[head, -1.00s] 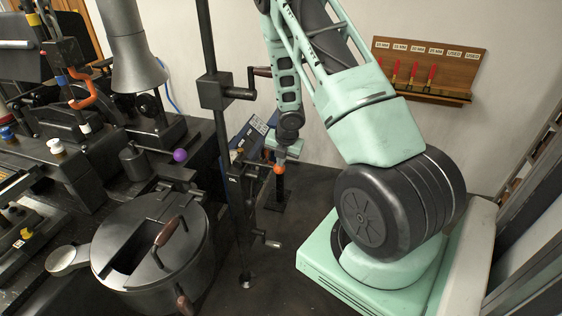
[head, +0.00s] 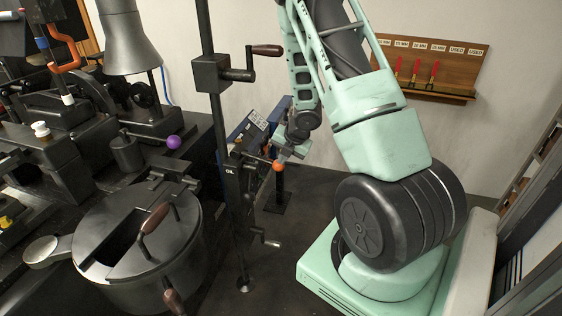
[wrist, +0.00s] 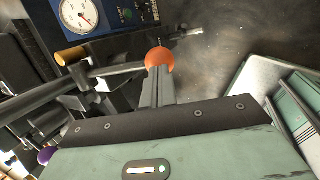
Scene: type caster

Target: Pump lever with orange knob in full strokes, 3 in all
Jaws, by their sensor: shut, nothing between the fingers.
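The orange knob (head: 278,165) is a small ball on the end of the lever, low beside the blue box. In the wrist view the orange knob (wrist: 160,58) sits right at the tips of my fingers, and a dark lever rod (wrist: 118,69) runs from it to the left. My gripper (head: 284,156) is shut with nothing between the fingers. In the wrist view my gripper (wrist: 158,74) points at the knob from below; I cannot tell whether the tips touch it. Part of the lever is hidden in the head view.
A blue box with a white gauge (wrist: 80,15) is close behind the lever. A black upright post (head: 209,73) with crank handles stands to the left. A dark lidded pot (head: 100,235) and a purple knob (head: 173,142) are further left. Open floor (head: 315,180) lies to the right.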

